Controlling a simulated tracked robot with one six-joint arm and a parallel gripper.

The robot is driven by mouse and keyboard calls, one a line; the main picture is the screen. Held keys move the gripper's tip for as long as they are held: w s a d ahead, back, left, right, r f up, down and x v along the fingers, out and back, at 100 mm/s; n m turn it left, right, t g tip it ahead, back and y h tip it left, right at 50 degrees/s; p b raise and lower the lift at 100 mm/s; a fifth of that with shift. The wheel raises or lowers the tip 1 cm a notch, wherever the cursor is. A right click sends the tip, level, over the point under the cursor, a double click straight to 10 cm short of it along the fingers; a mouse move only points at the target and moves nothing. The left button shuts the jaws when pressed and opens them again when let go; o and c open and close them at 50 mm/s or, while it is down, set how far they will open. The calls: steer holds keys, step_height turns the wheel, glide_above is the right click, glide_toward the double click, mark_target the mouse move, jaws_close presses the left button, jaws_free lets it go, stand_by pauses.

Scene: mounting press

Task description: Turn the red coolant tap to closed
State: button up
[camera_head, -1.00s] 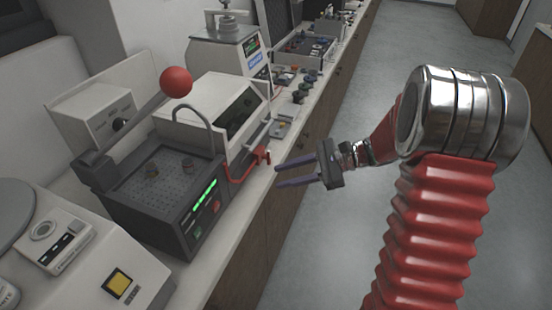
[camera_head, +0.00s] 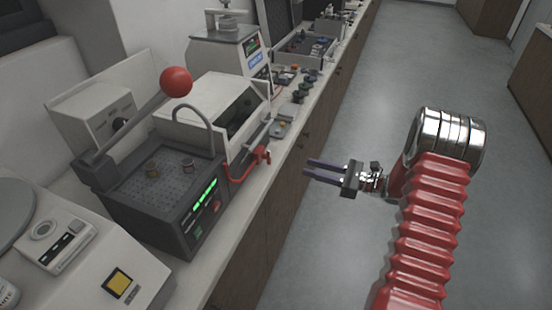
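The red coolant tap (camera_head: 262,155) sits at the front of the bench, on a red pipe (camera_head: 240,175) that runs beside the dark press unit. Its small handle is too small to read as open or closed. My gripper (camera_head: 306,169) is to the right of the tap, beyond the bench's front edge and over the floor side. Its two dark fingers point left toward the tap, parallel with a gap between them. Nothing is between the fingers, and they are apart from the tap.
The dark press unit (camera_head: 150,210) has green displays and a lever with a red ball (camera_head: 176,82). A white machine with a yellow button (camera_head: 117,282) stands at the front left. Other instruments line the bench behind. The floor (camera_head: 370,90) on the right is clear.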

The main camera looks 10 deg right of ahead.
mark_target(270, 157)
steer(key=shift+a, duration=0.15)
steer(key=x, duration=1.3)
steer(key=shift+w+a, duration=0.2)
steer(key=shift+w, duration=0.05)
steer(key=shift+c, duration=0.2)
